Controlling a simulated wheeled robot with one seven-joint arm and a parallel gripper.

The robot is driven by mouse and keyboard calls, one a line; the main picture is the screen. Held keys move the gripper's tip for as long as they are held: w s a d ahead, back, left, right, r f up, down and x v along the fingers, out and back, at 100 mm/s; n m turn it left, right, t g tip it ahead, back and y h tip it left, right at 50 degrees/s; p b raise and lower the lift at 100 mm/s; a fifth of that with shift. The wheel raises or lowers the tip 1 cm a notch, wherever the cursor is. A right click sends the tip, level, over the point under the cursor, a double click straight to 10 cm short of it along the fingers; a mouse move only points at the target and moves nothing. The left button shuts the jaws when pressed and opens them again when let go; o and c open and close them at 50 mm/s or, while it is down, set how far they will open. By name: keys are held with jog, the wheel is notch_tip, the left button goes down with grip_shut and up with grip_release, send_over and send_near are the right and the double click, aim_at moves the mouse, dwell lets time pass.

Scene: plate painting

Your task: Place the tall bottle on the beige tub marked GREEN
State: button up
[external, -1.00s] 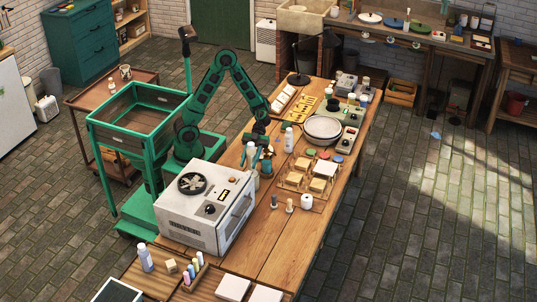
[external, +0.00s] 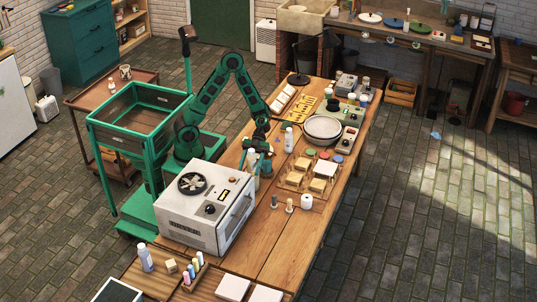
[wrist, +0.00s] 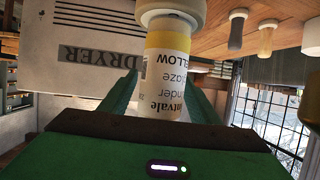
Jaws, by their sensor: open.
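A tall white bottle with a yellow band (wrist: 168,65) stands out in the wrist view, its printing upside down and "YELLOW" partly readable. My gripper (wrist: 163,98) is open, with one green finger on each side of the bottle; I cannot tell whether they touch it. In the external view my gripper (external: 257,157) is low over the table beside the white dryer and mostly hides this bottle. Several beige square tubs (external: 297,180) sit on a wooden board to the right; no GREEN marking is readable there.
The white dryer (external: 205,208) is close in front of my gripper. Another white bottle (external: 288,138) and a large round pale basin (external: 323,128) stand farther back. Small pegs and a white roll (external: 306,202) are right of the dryer. The table's front right is clear.

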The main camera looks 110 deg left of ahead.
jog(key=v, duration=1.2)
jog(key=shift+r, duration=0.1)
